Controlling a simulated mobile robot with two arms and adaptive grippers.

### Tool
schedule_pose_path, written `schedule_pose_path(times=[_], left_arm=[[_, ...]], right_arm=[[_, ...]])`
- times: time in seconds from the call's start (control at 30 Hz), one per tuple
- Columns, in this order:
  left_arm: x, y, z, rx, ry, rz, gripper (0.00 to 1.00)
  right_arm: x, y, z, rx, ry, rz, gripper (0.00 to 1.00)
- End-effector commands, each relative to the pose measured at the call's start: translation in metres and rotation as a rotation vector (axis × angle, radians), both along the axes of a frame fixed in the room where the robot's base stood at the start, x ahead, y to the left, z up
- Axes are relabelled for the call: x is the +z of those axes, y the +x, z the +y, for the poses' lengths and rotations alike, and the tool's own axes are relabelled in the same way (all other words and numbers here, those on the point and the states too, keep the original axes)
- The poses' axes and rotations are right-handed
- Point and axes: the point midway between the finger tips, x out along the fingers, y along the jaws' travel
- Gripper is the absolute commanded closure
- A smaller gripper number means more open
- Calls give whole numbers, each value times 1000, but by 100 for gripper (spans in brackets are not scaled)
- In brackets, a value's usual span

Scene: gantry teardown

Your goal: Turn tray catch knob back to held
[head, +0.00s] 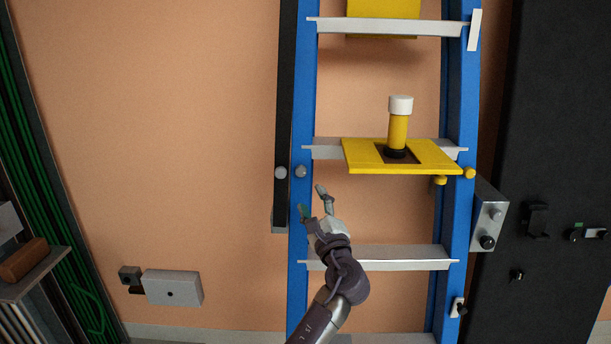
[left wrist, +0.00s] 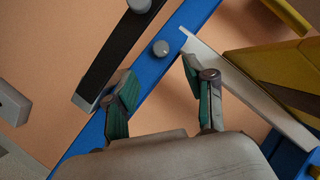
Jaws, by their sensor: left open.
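A yellow tray (head: 362,157) sits on a ladder rung, with a yellow cylinder with a white cap (head: 399,122) upright in its middle. Two yellow knobs (head: 440,180) (head: 469,172) are at its right front. A grey round knob (head: 301,171) is on the blue left rail, and another grey knob (head: 281,172) is on the black bar beside it. I cannot tell which one is the tray catch knob. My left gripper (head: 312,199) is open and empty, just below the rail's grey knob. In the left wrist view this knob (left wrist: 160,48) shows beyond and between the fingertips, apart from them.
The blue ladder rail (head: 300,227) and a lower rung (head: 400,264) are close to my left arm.

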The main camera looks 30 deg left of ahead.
Motion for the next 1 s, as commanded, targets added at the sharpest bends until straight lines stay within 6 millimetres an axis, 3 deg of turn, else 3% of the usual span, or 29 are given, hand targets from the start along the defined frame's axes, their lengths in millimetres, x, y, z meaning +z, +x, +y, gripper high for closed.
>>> schedule_pose_path(times=[0.2,0.4,0.87,1.0], left_arm=[[16,31,36,1,2,1,46],[21,51,59,-1,0,1,46],[22,60,70,-2,-3,1,46],[22,60,70,-2,-3,1,66]], right_arm=[[18,-1,2,-1,3,1,24],[25,-5,1,0,1,7,24],[27,-7,-5,1,-7,11,24],[27,-7,-5,1,-7,11,24]])
